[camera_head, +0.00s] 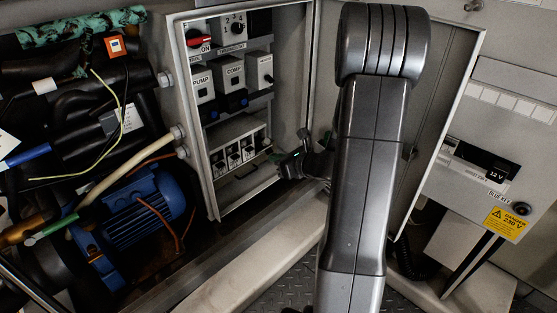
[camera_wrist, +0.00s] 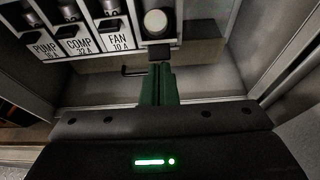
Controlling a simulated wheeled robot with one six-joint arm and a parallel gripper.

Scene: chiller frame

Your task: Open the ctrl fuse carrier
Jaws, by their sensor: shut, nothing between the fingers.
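My gripper (camera_wrist: 160,70) is shut and empty, its green fingers pressed together. Their tips are right below the rightmost carrier of the fuse row, at a dark tab (camera_wrist: 159,52); I cannot tell whether they touch it. This rightmost carrier (camera_wrist: 156,22), in the ctrl fuse's likely place, shows a round white face and looks unlike its neighbours, as if tilted outward. No label on it is readable. To its left are the carriers marked PUMP, COMP and FAN (camera_wrist: 117,33). In the head view my gripper (camera_head: 280,160) is beside the row's right end.
The cabinet (camera_head: 185,110) stands open, its door (camera_head: 440,110) swung out to the right behind my arm. Switch modules (camera_head: 232,75) sit above the fuse row. A black bent rod (camera_wrist: 133,71) lies below the row. The cabinet's side wall (camera_wrist: 285,60) is close on the right.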

